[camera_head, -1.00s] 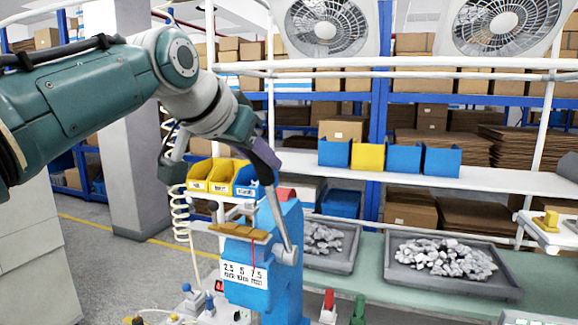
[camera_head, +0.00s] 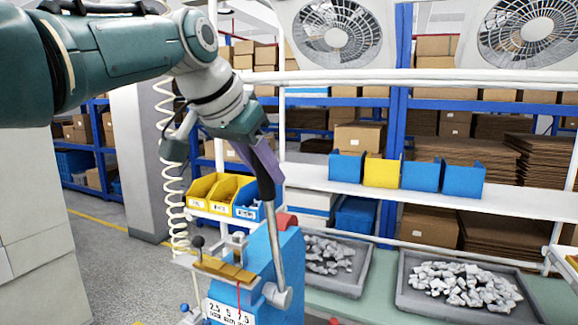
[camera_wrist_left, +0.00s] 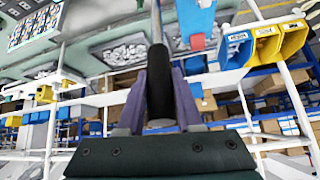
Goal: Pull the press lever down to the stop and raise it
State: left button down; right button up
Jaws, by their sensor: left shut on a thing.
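The press (camera_head: 290,255) is a blue upright body in the head view, with a white number label (camera_head: 228,312) low on its front. Its lever (camera_head: 278,240) is a grey metal rod rising from a round pivot hub (camera_head: 282,296) on the press's side. The lever stands nearly upright, leaning slightly left, with a black grip at its top. My left gripper (camera_head: 262,165), with purple fingers, is shut on the black grip. In the left wrist view the black grip (camera_wrist_left: 160,85) lies between the fingers of the gripper (camera_wrist_left: 158,72). My right gripper is not in view.
Grey trays of metal pieces (camera_head: 458,318) lie on the green bench right of the press. Yellow and blue bins (camera_head: 232,190) stand behind it, beside a coiled white hose (camera_head: 170,150). A white shelf (camera_head: 330,181) with more bins crosses behind.

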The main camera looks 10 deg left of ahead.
pick_arm(q)
jog(key=c, duration=0.6)
grip_release()
jog(key=shift+s+f, duration=0.1)
jog(key=shift+f, duration=0.05)
jog(key=shift+s+a+r+b, duration=0.15)
jog(key=shift+s+r+b, duration=0.1)
jog(key=shift+r+b, duration=0.3)
jog(key=b+v, duration=0.5)
jog(key=v, duration=0.2)
jog(key=shift+s+a+r+b, duration=0.1)
jog(key=shift+s+b, duration=0.1)
jog(key=shift+b, duration=0.15)
jog(key=shift+s+a+r, duration=0.1)
jog(key=shift+s+r, duration=0.3)
jog(key=shift+r, duration=0.2)
